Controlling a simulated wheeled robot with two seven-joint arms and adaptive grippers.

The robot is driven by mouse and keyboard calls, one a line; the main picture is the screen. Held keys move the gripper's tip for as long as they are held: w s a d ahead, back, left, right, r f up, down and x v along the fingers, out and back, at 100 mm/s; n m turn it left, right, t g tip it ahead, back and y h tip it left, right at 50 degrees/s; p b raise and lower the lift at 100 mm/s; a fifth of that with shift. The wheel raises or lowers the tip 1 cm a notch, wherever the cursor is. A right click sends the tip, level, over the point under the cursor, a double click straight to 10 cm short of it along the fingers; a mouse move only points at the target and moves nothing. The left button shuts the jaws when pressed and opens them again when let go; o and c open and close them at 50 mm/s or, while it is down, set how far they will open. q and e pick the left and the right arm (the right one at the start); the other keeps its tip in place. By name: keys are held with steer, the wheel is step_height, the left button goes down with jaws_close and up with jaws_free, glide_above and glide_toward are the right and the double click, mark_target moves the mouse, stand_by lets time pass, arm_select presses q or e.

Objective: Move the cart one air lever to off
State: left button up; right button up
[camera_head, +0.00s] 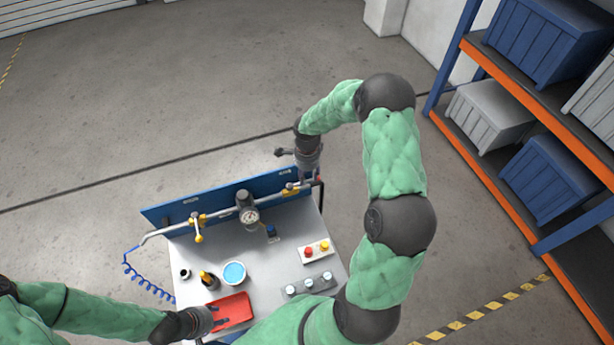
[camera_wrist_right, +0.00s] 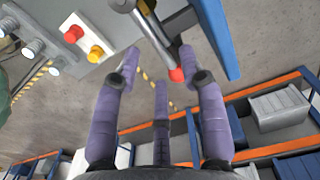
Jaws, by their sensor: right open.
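The cart (camera_head: 285,265) has a blue back panel (camera_head: 170,210) with a grey pipe along it. A yellow lever (camera_head: 198,238) hangs down from the pipe's left part. A second yellow fitting (camera_head: 290,188) sits near the pipe's right end. I cannot read which one is the air lever. My right gripper (camera_head: 298,163) is open above the right end of the panel. In the right wrist view its purple fingers (camera_wrist_right: 160,90) are spread, with the pipe (camera_wrist_right: 155,35) and a red tip (camera_wrist_right: 176,75) beyond them. My left gripper (camera_head: 212,320) is beside a red box; its fingers are unclear.
On the cart top are a round gauge (camera_head: 249,217), a light-blue bowl (camera_head: 234,273), a dark bottle (camera_head: 209,281), a red box (camera_head: 233,310), a button box (camera_head: 316,252) and a row of knobs (camera_head: 309,284). Shelving with bins (camera_head: 548,180) stands right. Floor behind the cart is clear.

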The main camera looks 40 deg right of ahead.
steer(key=shift+f, duration=1.1)
jaws_close()
